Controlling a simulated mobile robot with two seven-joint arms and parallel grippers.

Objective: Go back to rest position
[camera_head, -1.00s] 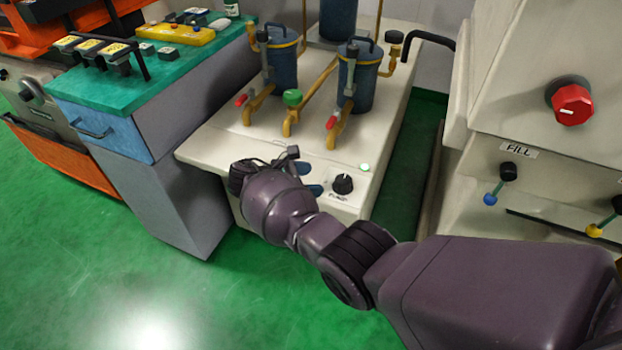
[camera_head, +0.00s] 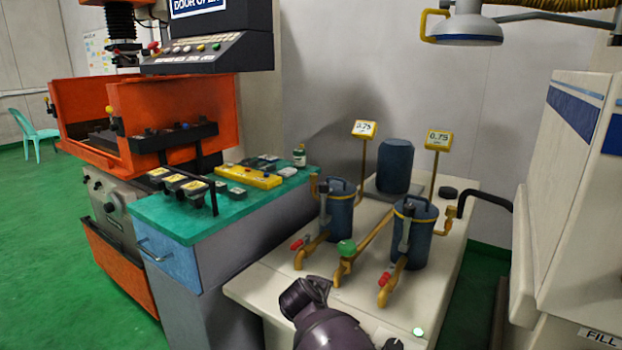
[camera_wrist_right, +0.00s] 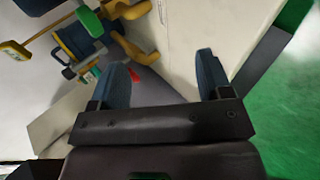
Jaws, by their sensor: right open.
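My right gripper (camera_wrist_right: 162,72) shows in the right wrist view with its two blue-grey fingers spread apart and nothing between them. In the head view my dark purple right arm rises from the bottom edge in front of the pale filter unit (camera_head: 258,292). Its fingers cannot be made out there. My left gripper and left arm are not in view.
Blue filter canisters with brass pipes and a green-knobbed valve (camera_head: 346,248) stand on the unit. A teal-topped bench (camera_head: 160,220) and an orange machine (camera_head: 180,100) are to the left. A white cabinet (camera_head: 570,200) stands right.

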